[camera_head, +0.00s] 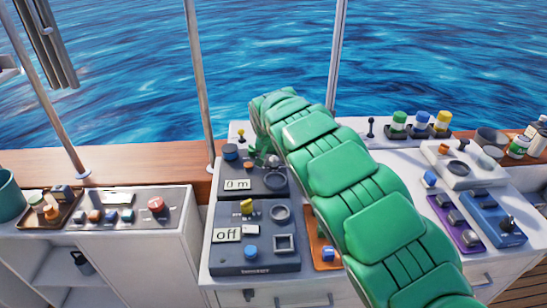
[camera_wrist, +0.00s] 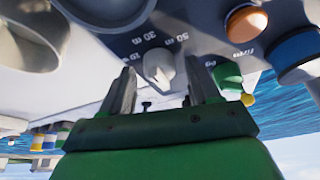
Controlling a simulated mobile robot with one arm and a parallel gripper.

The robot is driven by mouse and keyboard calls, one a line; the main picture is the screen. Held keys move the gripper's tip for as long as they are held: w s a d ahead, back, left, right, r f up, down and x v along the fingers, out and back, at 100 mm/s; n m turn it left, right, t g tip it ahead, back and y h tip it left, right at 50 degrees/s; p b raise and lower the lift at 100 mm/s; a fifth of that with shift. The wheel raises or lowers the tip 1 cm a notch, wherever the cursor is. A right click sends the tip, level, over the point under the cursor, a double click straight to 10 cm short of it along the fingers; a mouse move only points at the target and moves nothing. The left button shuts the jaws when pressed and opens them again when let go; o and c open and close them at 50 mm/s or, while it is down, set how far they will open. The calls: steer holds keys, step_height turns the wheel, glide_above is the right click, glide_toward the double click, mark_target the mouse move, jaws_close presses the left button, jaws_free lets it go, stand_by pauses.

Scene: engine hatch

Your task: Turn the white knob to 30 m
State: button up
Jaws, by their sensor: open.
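The white knob (camera_wrist: 158,66) sits on a dark grey panel, with the marks 10 m, 30 m and 50 m printed around it. The wrist view is upside down, and I cannot tell exactly which mark the knob points at. My gripper (camera_wrist: 161,76) is open, with one finger on each side of the knob. I cannot tell whether either finger touches it. A small display (camera_head: 237,184) on the same panel reads 0 m.
A lower panel (camera_head: 225,263) has a display reading off.

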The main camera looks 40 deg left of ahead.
steer(key=shift+r, duration=0.1)
steer(key=v, duration=0.7)
steer(key=shift+r, duration=0.25)
steer(key=shift+s, duration=0.1)
stand_by(0.4)
